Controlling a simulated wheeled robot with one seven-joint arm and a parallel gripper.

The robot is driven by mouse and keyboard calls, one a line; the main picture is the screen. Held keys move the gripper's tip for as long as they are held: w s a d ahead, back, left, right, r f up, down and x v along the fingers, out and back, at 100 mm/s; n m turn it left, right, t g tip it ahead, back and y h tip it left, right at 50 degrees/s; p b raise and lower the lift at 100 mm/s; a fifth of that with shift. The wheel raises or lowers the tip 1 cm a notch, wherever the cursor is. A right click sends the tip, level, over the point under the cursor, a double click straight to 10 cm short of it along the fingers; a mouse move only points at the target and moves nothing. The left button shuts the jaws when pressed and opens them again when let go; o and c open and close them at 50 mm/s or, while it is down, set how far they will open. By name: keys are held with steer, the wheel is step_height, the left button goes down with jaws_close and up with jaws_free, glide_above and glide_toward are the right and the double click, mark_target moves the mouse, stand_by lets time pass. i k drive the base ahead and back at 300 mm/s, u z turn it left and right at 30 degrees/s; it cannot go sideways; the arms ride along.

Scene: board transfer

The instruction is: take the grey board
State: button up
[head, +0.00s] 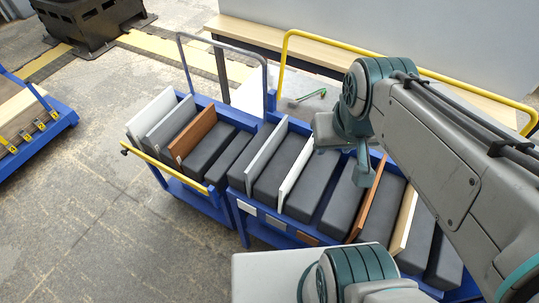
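Two grey boards stand on edge in the blue carts. One grey board (265,147) is at the left end of the right cart (236,182), beside a dark block. Another grey board (167,125) is in the left cart (214,203), between a white board (151,111) and a dark block. My gripper (345,160) is above the middle of the right cart, to the right of both grey boards and apart from them. No board shows in it. Its fingers are small and partly hidden by my arm, so I cannot tell their opening.
The right cart also holds a white board (294,173), a brown board (371,195), a cream board (404,220) and several dark blocks. A brown board (193,135) is in the left cart. Grey and yellow handle rails (284,62) rise behind. Open floor lies left.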

mark_target(254, 171)
steer(key=u, duration=0.05)
steer(key=k, duration=0.5)
steer(key=u, duration=1.6)
steer(key=i, duration=1.05)
steer(key=z, duration=2.15)
